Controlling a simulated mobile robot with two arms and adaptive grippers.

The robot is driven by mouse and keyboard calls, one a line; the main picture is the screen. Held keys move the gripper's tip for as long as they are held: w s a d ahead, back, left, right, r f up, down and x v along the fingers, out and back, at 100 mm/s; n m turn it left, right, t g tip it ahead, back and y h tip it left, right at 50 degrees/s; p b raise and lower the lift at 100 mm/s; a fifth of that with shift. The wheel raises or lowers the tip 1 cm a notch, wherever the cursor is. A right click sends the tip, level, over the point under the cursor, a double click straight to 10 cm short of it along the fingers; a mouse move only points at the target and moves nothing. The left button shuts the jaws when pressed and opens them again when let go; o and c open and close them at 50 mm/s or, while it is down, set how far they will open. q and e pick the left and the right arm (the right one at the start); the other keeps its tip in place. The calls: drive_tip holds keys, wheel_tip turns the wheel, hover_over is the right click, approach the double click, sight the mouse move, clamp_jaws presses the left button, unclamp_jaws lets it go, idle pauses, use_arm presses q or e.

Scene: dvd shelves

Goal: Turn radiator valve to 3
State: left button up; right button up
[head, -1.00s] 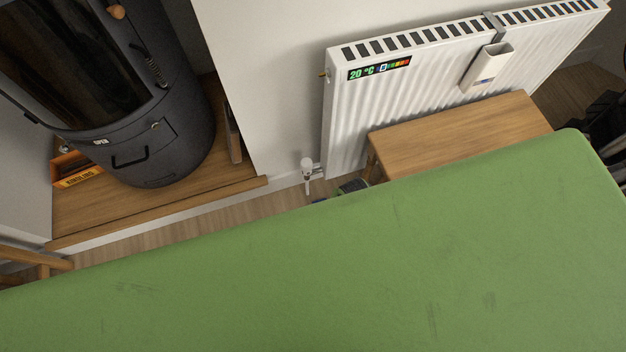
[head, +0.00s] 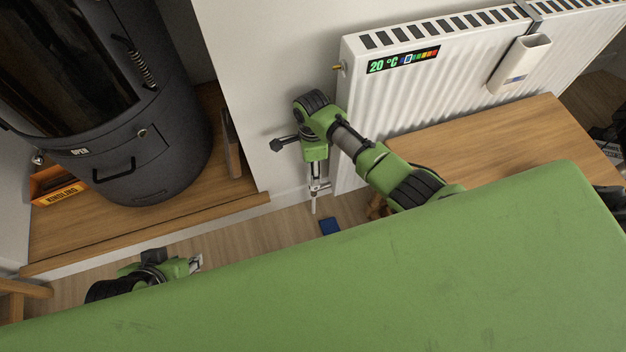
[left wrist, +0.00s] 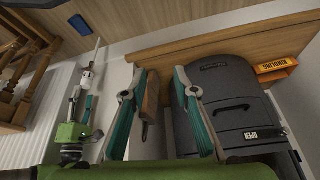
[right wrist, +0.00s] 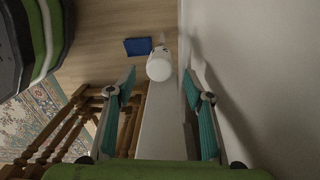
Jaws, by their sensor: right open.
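The radiator valve's round white knob (right wrist: 159,66) lies between and just beyond my right gripper's fingertips (right wrist: 159,80). These fingers are open on either side, with no contact visible. No number on the knob can be read. In the head view my right gripper (head: 316,186) points down over the valve and hides most of it. The white valve (left wrist: 87,78) also shows at the left of the left wrist view, below the right gripper. My left gripper (head: 195,263) is low on the left near the floor. Its fingers (left wrist: 160,75) are open and empty, facing the stove side.
The white radiator (head: 440,85) with a 20 °C strip stands on the wall. A wooden table (head: 470,135) stands before it. A dark stove (head: 140,130) and an orange kindling box (head: 58,190) are left. A blue object (head: 330,226) lies on the floor near the valve.

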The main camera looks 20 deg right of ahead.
wheel_tip(320, 180, down, 4)
drive_tip(key=shift+r+b, duration=0.2)
drive_tip(key=shift+b, duration=0.7)
wheel_tip(320, 180, down, 4)
drive_tip(key=shift+s+r+b, duration=0.1)
drive_tip(key=shift+r+b, duration=0.15)
drive_tip(key=shift+b, duration=0.75)
use_arm(q)
drive_tip(key=w+d+r+t+h, duration=0.1)
drive_tip(key=w+d+r+t, duration=0.2)
drive_tip(key=w+r+t, duration=0.2)
drive_tip(key=w+d+r+t+h, duration=0.2)
drive_tip(key=w+r+t, duration=0.3)
drive_tip(key=w+r, duration=0.4)
drive_tip(key=shift+w+d+r+m+t, duration=0.3)
drive_tip(key=shift+w+d, duration=0.15)
drive_tip(key=shift+w, duration=0.2)
use_arm(e)
drive_tip(key=shift+f, duration=0.15)
use_arm(q)
drive_tip(key=shift+f, duration=0.1)
use_arm(e)
drive_tip(key=c, duration=1.1)
